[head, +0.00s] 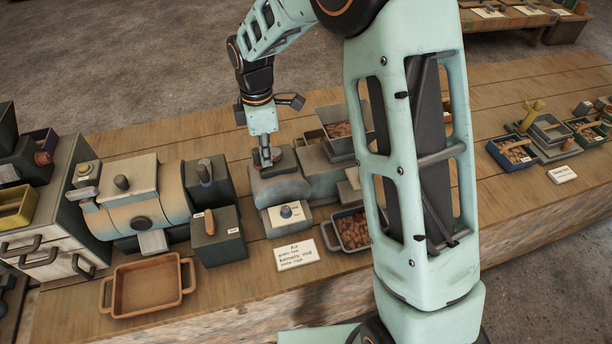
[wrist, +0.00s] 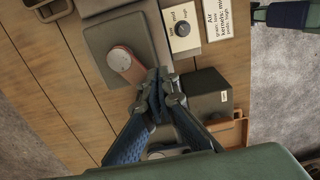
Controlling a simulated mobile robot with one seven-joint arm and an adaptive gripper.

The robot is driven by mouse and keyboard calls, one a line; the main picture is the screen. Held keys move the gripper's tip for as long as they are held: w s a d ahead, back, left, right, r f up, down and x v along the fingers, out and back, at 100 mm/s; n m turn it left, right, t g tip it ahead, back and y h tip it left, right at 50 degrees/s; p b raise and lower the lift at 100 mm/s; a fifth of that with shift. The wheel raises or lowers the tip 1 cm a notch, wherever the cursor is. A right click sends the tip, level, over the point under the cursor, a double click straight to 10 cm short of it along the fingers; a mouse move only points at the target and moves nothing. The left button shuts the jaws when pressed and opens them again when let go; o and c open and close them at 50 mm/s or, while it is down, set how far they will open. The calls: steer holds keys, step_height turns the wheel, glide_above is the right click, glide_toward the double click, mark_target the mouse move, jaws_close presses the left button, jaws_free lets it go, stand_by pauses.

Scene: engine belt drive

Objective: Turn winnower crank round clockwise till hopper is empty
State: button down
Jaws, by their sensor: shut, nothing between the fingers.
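The winnower (head: 280,188) is a grey machine on the wooden bench. Its hopper (head: 340,148) holds brown pieces, partly behind my arm. The crank (wrist: 122,62) is a reddish-brown lever with a pale round end on top of the grey housing (wrist: 150,22). In the head view the crank mostly hides under my gripper (head: 266,157). In the wrist view my gripper (wrist: 157,78) is shut and empty, its fingertips close beside the lever's lower right end. I cannot tell if they touch it.
A dial box (head: 287,214) and an "Air" card (head: 295,253) stand in front. A tray of brown pieces (head: 352,230) sits to the right. An empty brown tray (head: 146,283), a dark box with a handle (head: 216,236) and a drum machine (head: 140,200) stand left.

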steer(key=w+a, duration=0.1)
steer(key=w+a+p, duration=0.1)
steer(key=w, duration=0.1)
steer(key=w+a+p, duration=0.1)
steer(key=w, duration=0.1)
steer(key=shift+a+r, duration=0.1)
steer(key=shift+a, duration=0.2)
steer(key=w+d, duration=0.1)
steer(key=w+d+p, duration=0.1)
steer(key=w, duration=0.1)
steer(key=w+d, duration=0.1)
steer(key=w, duration=0.1)
steer(key=shift+w+d, duration=0.15)
steer(key=d, duration=0.4)
steer(key=s+d, duration=0.1)
steer(key=d, duration=0.1)
steer(key=s, duration=0.1)
steer(key=s+d+b, duration=0.1)
steer(key=s, duration=0.3)
steer(key=shift+d, duration=0.4)
steer(key=shift+s+a, duration=0.1)
steer(key=shift+s, duration=0.3)
steer(key=shift+a+b, duration=0.1)
steer(key=shift+b, duration=0.45)
